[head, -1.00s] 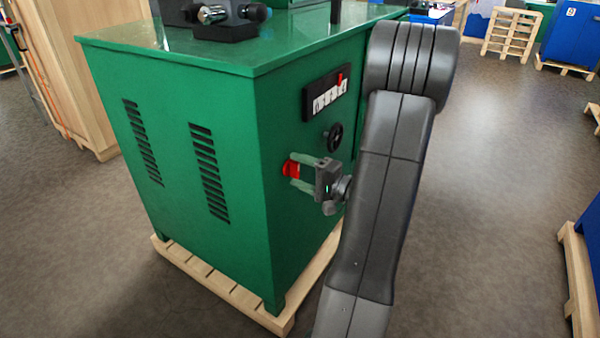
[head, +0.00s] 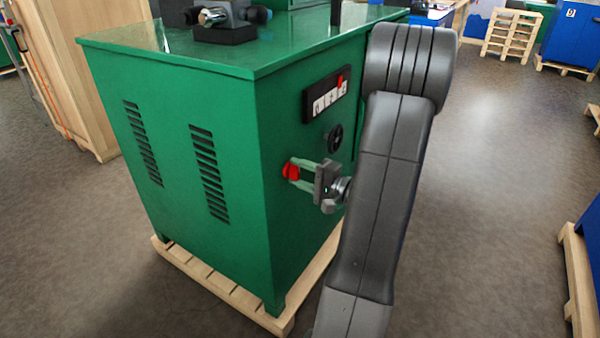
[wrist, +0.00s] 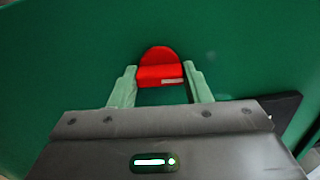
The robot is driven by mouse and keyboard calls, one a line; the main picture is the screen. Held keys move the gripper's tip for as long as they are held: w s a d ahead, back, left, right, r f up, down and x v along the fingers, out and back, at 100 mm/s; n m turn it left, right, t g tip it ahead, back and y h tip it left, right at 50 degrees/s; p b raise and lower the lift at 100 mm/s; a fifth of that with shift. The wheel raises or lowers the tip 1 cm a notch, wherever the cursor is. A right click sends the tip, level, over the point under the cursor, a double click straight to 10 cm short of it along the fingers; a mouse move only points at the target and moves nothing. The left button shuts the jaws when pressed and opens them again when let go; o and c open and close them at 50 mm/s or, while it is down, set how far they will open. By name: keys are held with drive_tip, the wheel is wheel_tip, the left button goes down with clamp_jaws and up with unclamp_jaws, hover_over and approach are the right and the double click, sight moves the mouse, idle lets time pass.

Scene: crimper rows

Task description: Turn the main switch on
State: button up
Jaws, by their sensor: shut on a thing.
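The main switch appears as a red rotary knob (head: 291,171) low on the right-hand face of the green machine cabinet (head: 190,170). In the wrist view the red knob (wrist: 160,65) has a rounded back plate and a raised grip bar with a short white mark at its right end. My gripper (head: 297,174) is at this face, its green fingers on either side of the knob. In the wrist view my gripper (wrist: 162,78) has one finger at each end of the grip bar and is shut on it. The bar lies nearly level in that view.
Above the switch are a small black handwheel (head: 334,138) and a black panel (head: 326,95) with white fields and a red pointer. The cabinet stands on a wooden pallet (head: 225,290). Open grey floor (head: 510,180) lies to the right.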

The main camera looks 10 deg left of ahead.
drive_tip(key=m+p, duration=0.1)
drive_tip(key=m, duration=0.3)
drive_tip(key=shift+r+p, duration=0.1)
drive_tip(key=shift+p, duration=0.3)
drive_tip(key=m+p, duration=0.2)
drive_tip(key=m, duration=0.2)
drive_tip(key=shift+m+p, duration=0.35)
drive_tip(key=shift+m, duration=0.05)
drive_tip(key=m+p, duration=0.3)
drive_tip(key=m, duration=0.1)
drive_tip(key=shift+m+p, duration=1.3)
drive_tip(key=shift+m, duration=0.7)
drive_tip(key=o, duration=1)
drive_tip(key=shift+d, duration=0.1)
drive_tip(key=v, duration=1.3)
drive_tip(key=shift+s+d, duration=0.15)
drive_tip(key=shift+d, duration=0.2)
drive_tip(key=shift+a, duration=0.1)
